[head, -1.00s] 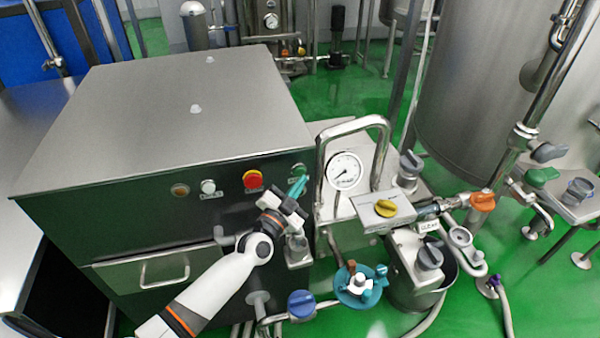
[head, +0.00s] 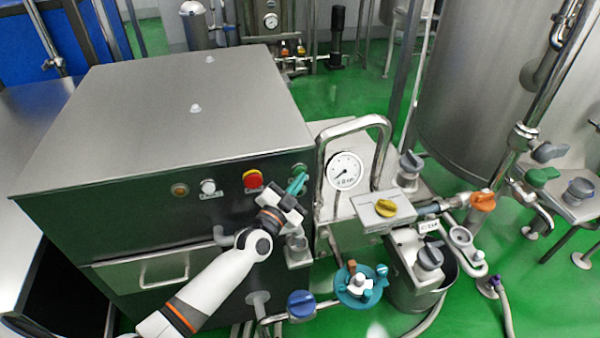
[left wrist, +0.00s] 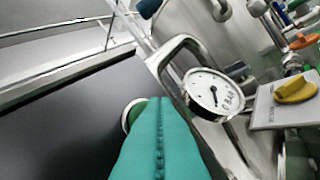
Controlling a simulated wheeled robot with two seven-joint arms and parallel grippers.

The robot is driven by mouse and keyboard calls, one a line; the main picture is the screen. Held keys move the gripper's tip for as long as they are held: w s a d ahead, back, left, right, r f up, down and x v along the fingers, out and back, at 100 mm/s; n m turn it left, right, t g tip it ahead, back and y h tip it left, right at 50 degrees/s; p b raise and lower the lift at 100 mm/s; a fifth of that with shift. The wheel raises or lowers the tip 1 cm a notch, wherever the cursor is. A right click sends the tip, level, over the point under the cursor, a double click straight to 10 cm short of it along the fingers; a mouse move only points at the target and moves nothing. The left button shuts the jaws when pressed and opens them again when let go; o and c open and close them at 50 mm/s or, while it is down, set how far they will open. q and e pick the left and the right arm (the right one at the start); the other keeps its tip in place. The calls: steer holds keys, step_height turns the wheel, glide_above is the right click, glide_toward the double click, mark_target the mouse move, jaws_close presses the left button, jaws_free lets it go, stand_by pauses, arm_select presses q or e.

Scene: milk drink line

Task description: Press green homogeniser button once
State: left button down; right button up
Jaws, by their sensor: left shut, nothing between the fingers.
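The homogeniser is a steel box with a dark front panel (head: 130,222). Its green button (head: 299,168) is at the right end of the panel's top row, partly covered by my left gripper's tips. My left gripper (head: 297,184) is shut and empty, its teal fingers pointing at the button from just in front and below. In the left wrist view the closed teal fingers (left wrist: 159,112) overlap the green button (left wrist: 132,113), of which only the left rim shows. I cannot tell whether the tips touch it. My right gripper is not in view.
Left of the green button are a red button on yellow (head: 252,179), a white button (head: 208,187) and an amber lamp (head: 180,190). Right of it stand a pressure gauge (head: 344,171), a bent steel pipe and a yellow knob (head: 386,208). A blue knob (head: 301,304) is below.

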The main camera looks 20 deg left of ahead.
arm_select(q)
steer(key=shift+w+a, duration=0.25)
steer(key=shift+w, duration=0.05)
stand_by(0.7)
steer(key=shift+d+r, duration=0.1)
stand_by(0.3)
steer(key=shift+s+d+p, duration=0.4)
steer(key=shift+s+p, duration=0.05)
steer(key=shift+s, duration=0.25)
steer(key=s+d+p, duration=0.1)
steer(key=s, duration=0.1)
steer(key=s+d+p, duration=0.1)
steer(key=s+p, duration=0.1)
steer(key=shift+d, duration=0.4)
stand_by(0.5)
